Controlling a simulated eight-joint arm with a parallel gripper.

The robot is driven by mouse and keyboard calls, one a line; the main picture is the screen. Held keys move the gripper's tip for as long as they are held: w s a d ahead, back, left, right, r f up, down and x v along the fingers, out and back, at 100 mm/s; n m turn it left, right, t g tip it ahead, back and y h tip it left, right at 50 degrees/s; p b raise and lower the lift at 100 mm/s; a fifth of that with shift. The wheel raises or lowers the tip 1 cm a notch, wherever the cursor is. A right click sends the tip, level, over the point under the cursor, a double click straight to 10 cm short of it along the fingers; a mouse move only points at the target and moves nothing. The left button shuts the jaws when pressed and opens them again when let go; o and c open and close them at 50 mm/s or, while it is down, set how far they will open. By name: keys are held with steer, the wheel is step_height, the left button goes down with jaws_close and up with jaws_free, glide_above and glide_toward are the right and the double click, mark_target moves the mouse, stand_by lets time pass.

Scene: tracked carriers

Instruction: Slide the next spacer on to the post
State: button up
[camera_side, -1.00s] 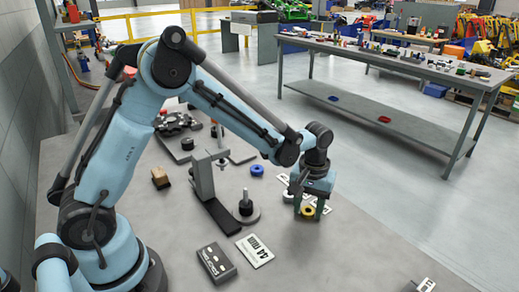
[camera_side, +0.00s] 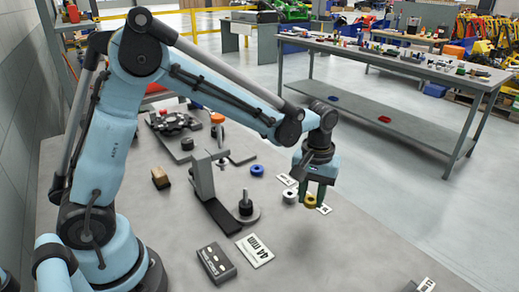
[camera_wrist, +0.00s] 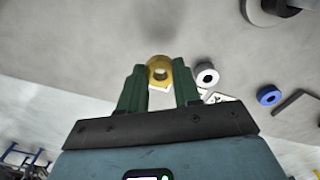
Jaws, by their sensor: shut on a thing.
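A yellow spacer ring (camera_side: 309,202) is between the green fingers of my gripper (camera_side: 316,194), which is shut on it and holds it above the table. In the wrist view the yellow spacer (camera_wrist: 159,68) sits between the fingertips of my gripper (camera_wrist: 159,84). The dark post (camera_side: 245,196) stands upright on a round grey base (camera_side: 246,219), left of my gripper in the side view. A blue spacer (camera_side: 257,170) and a white spacer (camera_side: 290,196) lie on the table. They also show in the wrist view, blue (camera_wrist: 269,95) and white (camera_wrist: 206,74).
A grey upright stand (camera_side: 203,175) is beside the post. A "44 mm" card (camera_side: 255,250) and a dark box (camera_side: 216,262) lie in front. A wooden block (camera_side: 160,178) is at the left. The table (camera_side: 340,250) at the front right is mostly clear.

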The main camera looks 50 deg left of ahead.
steer(key=s+d+r, duration=0.6)
steer(key=d, duration=0.2)
step_height(320, 180, up, 2)
steer(key=r+n, duration=0.1)
steer(key=n, duration=0.5)
glide_above(245, 189)
steer(key=shift+d+f, duration=0.1)
steer(key=shift+f, duration=2)
steer(key=shift+f, duration=1.4)
stand_by(0.6)
steer(key=o, duration=1.7)
steer(key=shift+r, duration=0.1)
